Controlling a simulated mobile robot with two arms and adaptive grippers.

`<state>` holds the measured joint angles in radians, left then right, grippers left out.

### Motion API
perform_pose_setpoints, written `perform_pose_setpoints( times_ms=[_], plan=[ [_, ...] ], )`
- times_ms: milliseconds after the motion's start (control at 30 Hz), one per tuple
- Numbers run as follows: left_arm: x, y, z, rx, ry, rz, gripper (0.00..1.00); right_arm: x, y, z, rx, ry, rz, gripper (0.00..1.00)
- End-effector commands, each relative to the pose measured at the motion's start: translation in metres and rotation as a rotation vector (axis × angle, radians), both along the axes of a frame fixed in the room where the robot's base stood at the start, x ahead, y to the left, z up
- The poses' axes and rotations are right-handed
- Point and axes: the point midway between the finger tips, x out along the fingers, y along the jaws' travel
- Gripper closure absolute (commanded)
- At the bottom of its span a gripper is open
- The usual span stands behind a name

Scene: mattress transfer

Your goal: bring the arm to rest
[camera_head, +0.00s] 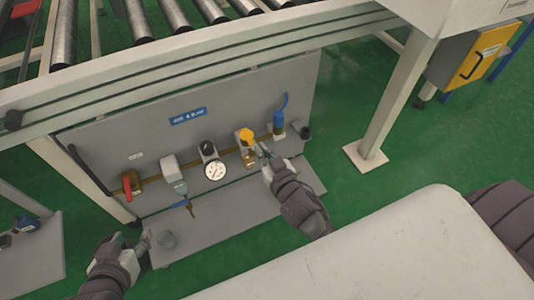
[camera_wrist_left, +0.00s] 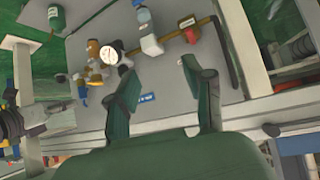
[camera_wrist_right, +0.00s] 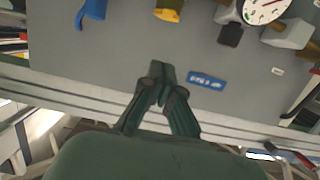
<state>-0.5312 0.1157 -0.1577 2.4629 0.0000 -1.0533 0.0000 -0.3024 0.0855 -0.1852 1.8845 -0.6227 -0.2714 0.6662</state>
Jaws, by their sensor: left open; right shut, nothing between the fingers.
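My left gripper (camera_head: 136,244) is at the lower left in the head view, near the front left corner of the grey panel's shelf. In the left wrist view its two fingers (camera_wrist_left: 163,98) stand apart with nothing between them. My right gripper (camera_head: 265,158) is at the right part of the grey panel (camera_head: 105,147), close to the yellow knob; I cannot tell whether it touches anything. In the right wrist view its fingers (camera_wrist_right: 162,88) are closed together and empty.
The panel carries a red-handled valve (camera_head: 131,184), a round gauge (camera_head: 215,170), a yellow knob (camera_head: 246,137) and a blue fitting (camera_head: 279,122). A roller conveyor (camera_head: 120,68) stands above. A pale surface (camera_head: 400,250) fills the lower right.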

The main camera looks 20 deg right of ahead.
Motion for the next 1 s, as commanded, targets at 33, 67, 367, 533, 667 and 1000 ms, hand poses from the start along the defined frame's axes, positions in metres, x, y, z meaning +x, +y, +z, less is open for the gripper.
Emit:
perform_pose_setpoints(
  times_ms=[33, 67, 367, 533, 667, 1000],
  plan=[
    [-0.007, 0.003, -0.003, 0.009, 0.041, 0.004, 0.48, -0.009, 0.0, 0.003, 0.002, 0.002, -0.001, 1.0],
    [-0.01, 0.004, -0.006, 0.014, 0.063, 0.005, 0.48, -0.013, 0.0, 0.004, 0.002, 0.002, -0.001, 1.0],
    [-0.025, 0.009, -0.017, 0.034, 0.156, 0.011, 0.48, -0.03, -0.001, 0.008, 0.0, -0.001, -0.001, 1.0],
    [-0.025, 0.009, -0.017, 0.034, 0.156, 0.012, 0.48, -0.032, -0.005, 0.01, -0.005, 0.016, -0.015, 1.0],
    [-0.025, 0.009, -0.017, 0.034, 0.155, 0.011, 0.48, -0.046, -0.019, 0.014, -0.02, 0.113, -0.068, 1.0],
    [-0.025, 0.009, -0.017, 0.033, 0.154, 0.011, 0.48, -0.104, -0.021, 0.019, -0.058, 0.445, -0.023, 1.0]
  ],
)
